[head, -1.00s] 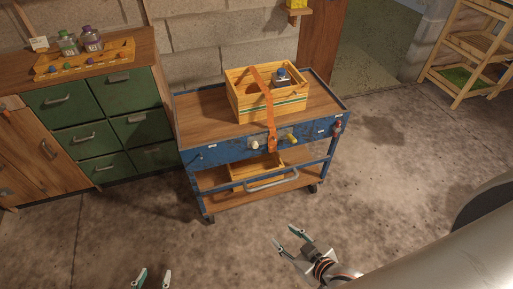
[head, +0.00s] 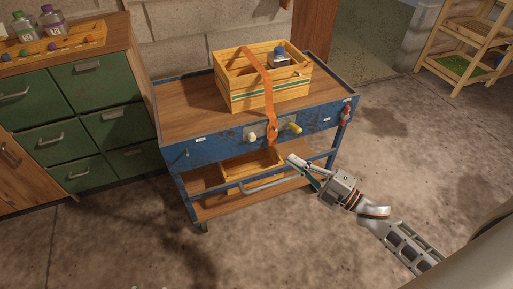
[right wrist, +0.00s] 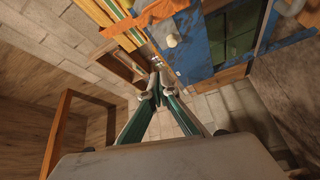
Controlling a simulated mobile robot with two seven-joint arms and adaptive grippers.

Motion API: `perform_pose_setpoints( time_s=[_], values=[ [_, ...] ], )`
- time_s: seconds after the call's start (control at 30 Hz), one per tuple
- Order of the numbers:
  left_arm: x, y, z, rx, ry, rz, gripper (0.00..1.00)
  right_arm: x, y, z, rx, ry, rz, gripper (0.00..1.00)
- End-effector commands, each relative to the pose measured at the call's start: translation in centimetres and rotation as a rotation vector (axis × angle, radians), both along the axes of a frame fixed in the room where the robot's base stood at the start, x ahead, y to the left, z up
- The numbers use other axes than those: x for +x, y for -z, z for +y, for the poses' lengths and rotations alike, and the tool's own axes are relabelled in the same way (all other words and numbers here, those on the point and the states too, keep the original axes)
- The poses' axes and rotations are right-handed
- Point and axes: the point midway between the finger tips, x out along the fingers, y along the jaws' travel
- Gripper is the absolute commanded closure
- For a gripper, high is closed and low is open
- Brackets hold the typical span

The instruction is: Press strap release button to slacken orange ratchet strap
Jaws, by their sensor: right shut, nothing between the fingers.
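The orange strap (head: 267,90) runs over the wooden crate (head: 236,99) and down the cart's blue front, ending in an orange ratchet piece (head: 271,133). A pale round knob (head: 252,137) sits left of it and a yellow knob (head: 294,128) right of it. I cannot tell which part is the release button. My right gripper (head: 291,158) is shut and empty, below and right of the strap's end. In the right wrist view its fingertips (right wrist: 155,91) meet, with the strap (right wrist: 161,9) and pale knob (right wrist: 173,40) beyond them. My left gripper is not in view.
The blue cart (head: 205,150) has a grey handle (head: 262,188) and a lower wooden tray (head: 232,172). A blue-capped jar (head: 279,58) is in the crate. A red item (head: 346,114) is at the cart's right corner. Green drawers (head: 95,80) stand left. Floor at right is clear.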

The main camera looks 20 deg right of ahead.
Motion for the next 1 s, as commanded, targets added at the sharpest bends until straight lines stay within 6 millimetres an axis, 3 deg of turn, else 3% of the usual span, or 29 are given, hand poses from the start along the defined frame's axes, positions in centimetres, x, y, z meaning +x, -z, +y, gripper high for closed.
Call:
perform_pose_setpoints(
  time_s=[0.03,0.3,0.8,1.0],
  values=[
    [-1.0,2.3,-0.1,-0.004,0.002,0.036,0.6,0.2,2.8,-0.5,-0.061,-0.039,-0.017,1.0],
    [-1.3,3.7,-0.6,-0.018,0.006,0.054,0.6,1.2,4.8,-1.6,-0.269,-0.205,-0.176,1.0],
    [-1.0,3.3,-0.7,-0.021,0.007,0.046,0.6,1.5,4.3,-1.8,-0.309,-0.24,-0.217,1.0],
    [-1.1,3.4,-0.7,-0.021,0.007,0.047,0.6,2.5,4.2,-0.7,-0.307,-0.24,-0.217,1.0]
  ],
)
